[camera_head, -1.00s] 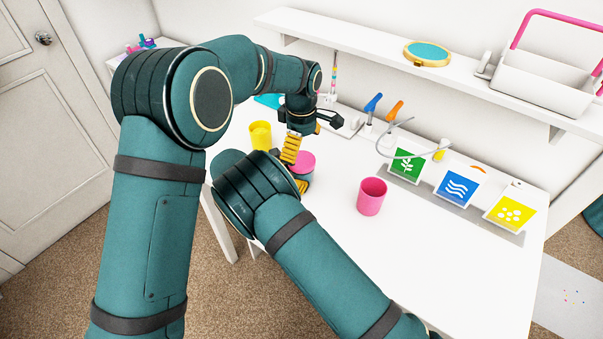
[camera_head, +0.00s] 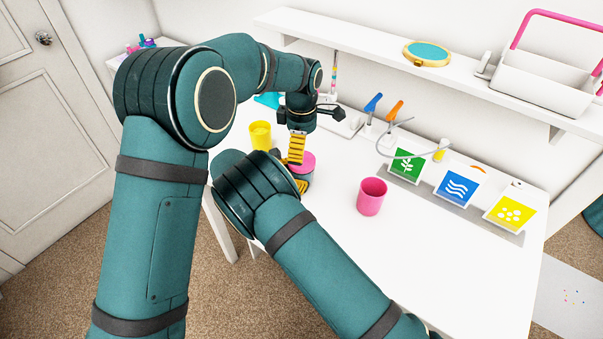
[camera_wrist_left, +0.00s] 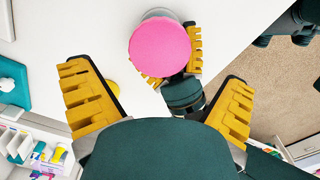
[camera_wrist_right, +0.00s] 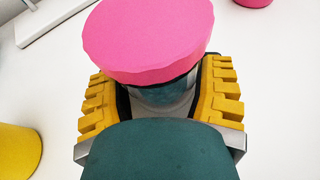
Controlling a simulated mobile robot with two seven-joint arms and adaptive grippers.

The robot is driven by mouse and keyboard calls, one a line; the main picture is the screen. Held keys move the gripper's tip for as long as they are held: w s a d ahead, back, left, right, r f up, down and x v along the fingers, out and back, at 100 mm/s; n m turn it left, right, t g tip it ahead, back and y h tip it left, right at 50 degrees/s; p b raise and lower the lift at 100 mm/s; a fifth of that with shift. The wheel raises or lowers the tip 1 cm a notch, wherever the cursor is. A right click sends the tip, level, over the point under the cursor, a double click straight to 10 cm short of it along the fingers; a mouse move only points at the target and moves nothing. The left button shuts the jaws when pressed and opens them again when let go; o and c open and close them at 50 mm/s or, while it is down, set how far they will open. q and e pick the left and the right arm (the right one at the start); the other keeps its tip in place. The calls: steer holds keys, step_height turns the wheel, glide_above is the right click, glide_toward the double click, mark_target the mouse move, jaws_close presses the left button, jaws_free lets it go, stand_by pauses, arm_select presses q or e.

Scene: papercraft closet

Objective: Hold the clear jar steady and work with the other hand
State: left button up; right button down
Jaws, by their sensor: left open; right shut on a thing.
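The clear jar (camera_wrist_right: 165,95) has a pink lid (camera_wrist_right: 150,38) and stands upright on the white table. In the head view the pink lid (camera_head: 306,160) shows, while most of the jar is hidden behind my arm. My right gripper (camera_wrist_right: 163,100) is shut around the jar's sides, below the lid; it also shows in the head view (camera_head: 303,183). My left gripper (camera_head: 296,150) is open and points down just above the lid. In the left wrist view its yellow fingers (camera_wrist_left: 160,95) are spread wide, and the pink lid (camera_wrist_left: 160,47) lies ahead of them.
A yellow cup (camera_head: 260,135) stands left of the jar and a pink cup (camera_head: 371,197) right of it. Green, blue and yellow picture cards (camera_head: 457,188) stand in a row on the right. A shelf (camera_head: 380,55) runs along the wall. The table's front right is clear.

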mark_target(302, 171)
arm_select(q)
steer(key=shift+f, duration=2.55)
steer(key=shift+c, duration=0.3)
steer(key=c, duration=1.2)
steer(key=shift+m, duration=1.6)
steer(key=o, duration=1.2)
